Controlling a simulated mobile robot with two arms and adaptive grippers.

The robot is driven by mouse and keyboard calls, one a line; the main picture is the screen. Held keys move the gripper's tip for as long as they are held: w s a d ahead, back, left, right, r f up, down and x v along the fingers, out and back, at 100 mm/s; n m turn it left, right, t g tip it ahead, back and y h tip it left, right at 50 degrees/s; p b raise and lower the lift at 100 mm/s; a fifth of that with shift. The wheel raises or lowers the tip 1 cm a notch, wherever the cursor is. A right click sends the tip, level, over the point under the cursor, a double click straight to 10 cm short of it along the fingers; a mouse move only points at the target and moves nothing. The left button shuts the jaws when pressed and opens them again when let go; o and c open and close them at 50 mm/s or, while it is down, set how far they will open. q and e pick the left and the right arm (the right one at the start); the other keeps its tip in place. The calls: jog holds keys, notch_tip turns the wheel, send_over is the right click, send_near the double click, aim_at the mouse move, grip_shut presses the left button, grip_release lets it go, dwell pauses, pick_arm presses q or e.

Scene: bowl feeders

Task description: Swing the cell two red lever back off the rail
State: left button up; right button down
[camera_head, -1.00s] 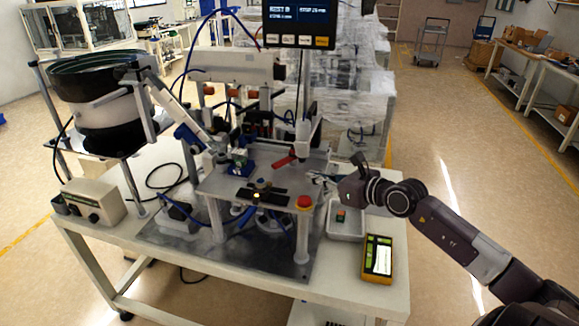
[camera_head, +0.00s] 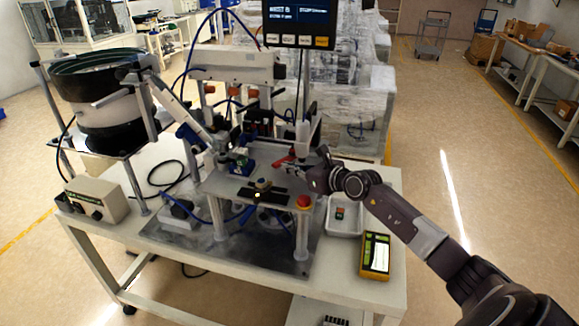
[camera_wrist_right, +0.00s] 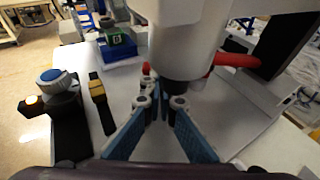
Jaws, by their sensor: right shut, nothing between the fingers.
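The red lever (camera_head: 281,162) sits on the raised metal plate of the station, below a white vertical cylinder. In the right wrist view its red handle (camera_wrist_right: 236,60) sticks out to the right from behind that cylinder (camera_wrist_right: 188,35), which hides its middle. My right gripper (camera_head: 300,166) is close beside the lever on its right in the head view. In the wrist view its blue fingers (camera_wrist_right: 161,103) are together and empty, in front of the cylinder's dark tip. Whether they touch the lever I cannot tell. My left gripper is not in view.
A white tray (camera_head: 345,230) and a yellow handheld device (camera_head: 375,257) lie on the table's right side. A display (camera_head: 299,25) hangs above. A bowl feeder (camera_head: 103,95) stands at left.

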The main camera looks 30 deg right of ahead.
jog(key=shift+w+a+r+p, duration=0.2)
jog(key=shift+w+a+p, duration=0.2)
jog(key=shift+p, duration=0.15)
jog(key=shift+w+a, duration=0.2)
jog(key=shift+w, duration=0.15)
jog(key=shift+f, duration=0.25)
jog(key=shift+d, duration=0.1)
